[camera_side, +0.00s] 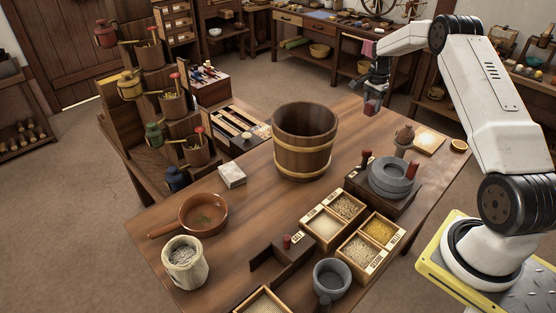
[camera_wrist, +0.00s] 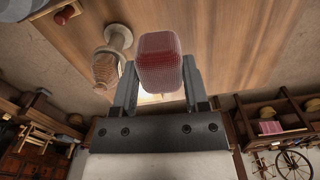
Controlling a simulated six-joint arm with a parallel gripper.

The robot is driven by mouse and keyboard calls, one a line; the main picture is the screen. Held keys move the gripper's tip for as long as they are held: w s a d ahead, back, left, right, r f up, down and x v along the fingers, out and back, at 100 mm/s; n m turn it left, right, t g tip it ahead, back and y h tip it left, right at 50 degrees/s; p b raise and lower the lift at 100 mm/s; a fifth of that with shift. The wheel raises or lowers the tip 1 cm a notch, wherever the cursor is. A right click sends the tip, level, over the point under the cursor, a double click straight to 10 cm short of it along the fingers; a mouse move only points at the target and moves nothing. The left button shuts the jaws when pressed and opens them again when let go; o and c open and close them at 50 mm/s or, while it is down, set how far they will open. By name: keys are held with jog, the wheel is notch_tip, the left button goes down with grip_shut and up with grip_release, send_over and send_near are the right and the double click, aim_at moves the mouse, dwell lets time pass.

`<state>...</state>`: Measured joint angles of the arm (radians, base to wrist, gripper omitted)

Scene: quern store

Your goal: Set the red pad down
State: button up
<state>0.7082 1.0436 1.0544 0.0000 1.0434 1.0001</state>
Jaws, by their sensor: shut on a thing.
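The red pad (camera_wrist: 160,62) is a small rounded block with a woven-looking surface, seen large in the wrist view between my gripper's fingers. My gripper (camera_wrist: 158,82) is shut on it from both sides. In the side view, my gripper (camera_side: 372,98) hangs fingers down near the far right edge of the table, with the red pad (camera_side: 371,107) at its tips. The pad is held up in the air, apart from the wooden table (camera_side: 262,215). Its exact height above the table is hard to tell.
A wooden bucket (camera_side: 305,145) stands left of my gripper. Divided grain boxes (camera_side: 350,235) fill the near right. Bare tabletop shows around the bucket.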

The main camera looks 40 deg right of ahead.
aim_at(370, 103)
notch_tip(370, 103, up, 6)
jog(key=shift+f, duration=0.1)
jog(key=shift+w+a+r, duration=0.2)
jog(key=shift+w+a, duration=0.05)
jog(key=shift+a, duration=0.3)
jog(key=w+a+n, duration=0.3)
jog(key=a+n, duration=0.6)
jog(key=a, duration=2.1)
jog(key=s+a+n, duration=0.5)
jog(key=s+a, duration=0.3)
jog(key=a, duration=0.3)
jog(key=s+a+n, duration=0.6)
jog(key=s+a, duration=0.3)
jog(key=a, duration=0.3)
notch_tip(370, 103, down, 11)
jog(key=shift+d+f, duration=0.15)
jog(key=shift+d, duration=0.1)
jog(key=shift+w, duration=0.2)
